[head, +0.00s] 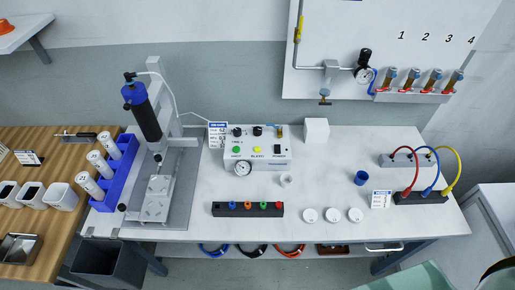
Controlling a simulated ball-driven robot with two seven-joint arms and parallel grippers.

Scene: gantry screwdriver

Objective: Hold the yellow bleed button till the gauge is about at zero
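The yellow bleed button (256,149) is on the top of a white control box (270,163) in the middle of the table, between a green button (236,150) and the power switch. A small round gauge (243,169) is on the front left of the box. Its needle is too small to read. Nothing touches the button. Neither of my grippers is in view.
A gantry with a black and blue screwdriver (144,110) stands left of the box. A sign (217,134) stands at the box's left. Free table lies right of the box.

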